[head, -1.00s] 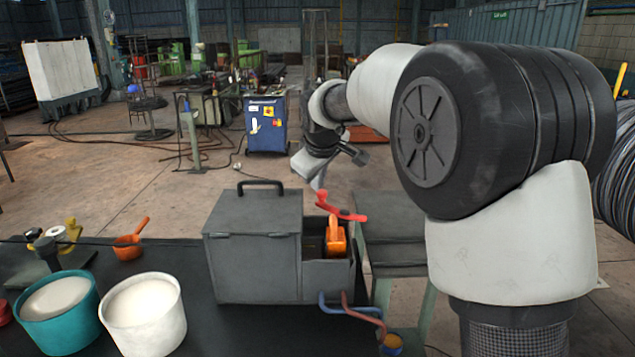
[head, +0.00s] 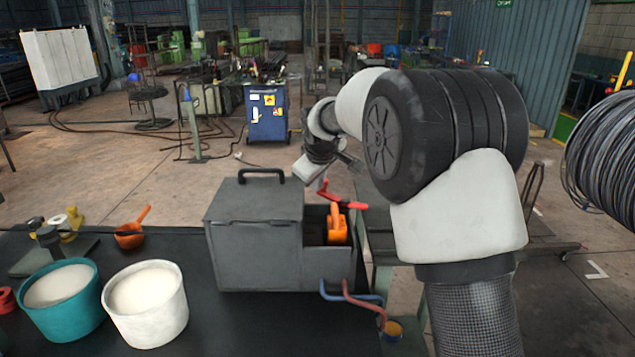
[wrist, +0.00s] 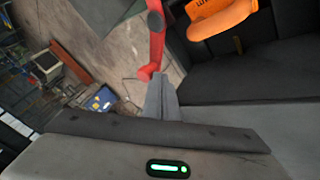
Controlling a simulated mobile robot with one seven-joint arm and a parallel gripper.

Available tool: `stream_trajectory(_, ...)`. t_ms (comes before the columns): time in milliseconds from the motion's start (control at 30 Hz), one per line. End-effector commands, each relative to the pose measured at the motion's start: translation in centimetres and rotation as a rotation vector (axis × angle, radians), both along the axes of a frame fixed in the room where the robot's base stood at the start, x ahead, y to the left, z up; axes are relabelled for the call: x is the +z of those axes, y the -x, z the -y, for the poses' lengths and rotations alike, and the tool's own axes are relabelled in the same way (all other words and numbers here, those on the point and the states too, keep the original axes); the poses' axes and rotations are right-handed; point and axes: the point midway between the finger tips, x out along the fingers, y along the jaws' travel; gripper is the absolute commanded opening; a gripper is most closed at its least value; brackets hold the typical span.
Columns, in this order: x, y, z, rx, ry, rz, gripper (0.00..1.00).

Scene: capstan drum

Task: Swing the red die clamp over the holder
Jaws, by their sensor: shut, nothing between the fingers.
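The red die clamp (head: 343,198) is a bent red lever at the back of the open right-hand compartment of a grey box. It also shows upright in the wrist view (wrist: 155,45). An orange block (head: 337,228) stands in that compartment and shows at the top of the wrist view (wrist: 220,14). I cannot tell which part is the holder. My gripper (wrist: 164,95) is shut and empty, its fingertips beside the clamp's lower end in the wrist view. In the head view my gripper (head: 321,183) is at the clamp's left end; whether they touch is unclear.
The grey box (head: 255,255) has a lidded left part with a handle. Blue and red bent handles (head: 352,296) stick out at its front right. A teal tub (head: 62,312), a white tub (head: 145,318) and an orange scoop (head: 130,232) stand on the dark table to the left.

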Motion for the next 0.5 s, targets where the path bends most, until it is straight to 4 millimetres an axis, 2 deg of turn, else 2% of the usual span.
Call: stream_trajectory(500, 0.02, -0.91, 0.18, -0.125, 0.003, -0.001, 0.0)
